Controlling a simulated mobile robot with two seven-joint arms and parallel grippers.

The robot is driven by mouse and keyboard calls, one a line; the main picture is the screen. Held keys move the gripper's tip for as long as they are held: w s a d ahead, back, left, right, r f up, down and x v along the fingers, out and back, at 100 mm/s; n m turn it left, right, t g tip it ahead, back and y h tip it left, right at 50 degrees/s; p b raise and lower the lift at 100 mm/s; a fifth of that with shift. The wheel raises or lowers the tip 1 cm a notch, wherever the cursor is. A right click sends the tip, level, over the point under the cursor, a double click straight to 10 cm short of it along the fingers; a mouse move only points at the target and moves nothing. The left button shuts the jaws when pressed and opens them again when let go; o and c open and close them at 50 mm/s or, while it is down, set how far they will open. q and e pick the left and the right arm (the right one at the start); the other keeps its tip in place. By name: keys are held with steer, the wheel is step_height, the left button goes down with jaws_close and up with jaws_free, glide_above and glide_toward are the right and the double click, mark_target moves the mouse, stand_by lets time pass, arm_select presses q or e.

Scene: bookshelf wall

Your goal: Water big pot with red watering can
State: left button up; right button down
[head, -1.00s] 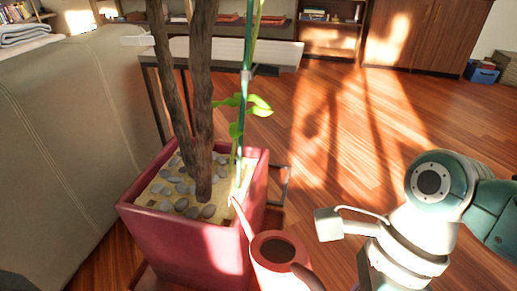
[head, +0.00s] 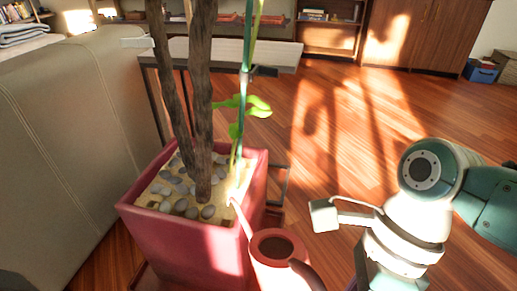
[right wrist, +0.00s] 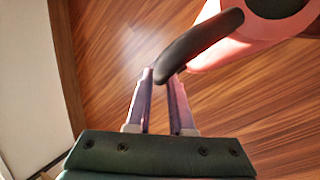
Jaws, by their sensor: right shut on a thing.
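The big red square pot (head: 190,245) stands on the floor at the lower left of the head view. It holds pale soil with grey pebbles (head: 180,206), thick brown trunks and a thin green stem with leaves. The red watering can (head: 268,279) is at the pot's right front, its spout reaching over the rim with the tip above the soil. No water stream can be made out. In the right wrist view, my right gripper (right wrist: 163,78) is shut on the end of the can's dark curved handle (right wrist: 205,40). My left gripper is not in view.
A grey sofa (head: 60,150) stands close on the pot's left. A light-topped table (head: 225,52) is behind the trunks. Wooden floor (head: 350,140) is clear to the right, with shelves, cabinets (head: 425,35) and a blue box (head: 480,71) at the back.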

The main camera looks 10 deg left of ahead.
steer(key=shift+a+r, duration=0.1)
steer(key=shift+r, duration=0.05)
steer(key=shift+w+r, duration=0.15)
steer(key=shift+r, duration=0.25)
stand_by(0.9)
steer(key=shift+a+r, duration=0.1)
steer(key=shift+r, duration=0.05)
steer(key=shift+w+a+r+h+p, duration=0.1)
steer(key=shift+w+r+h+p, duration=0.1)
steer(key=shift+r+h+p, duration=0.15)
steer(key=shift+f, duration=0.1)
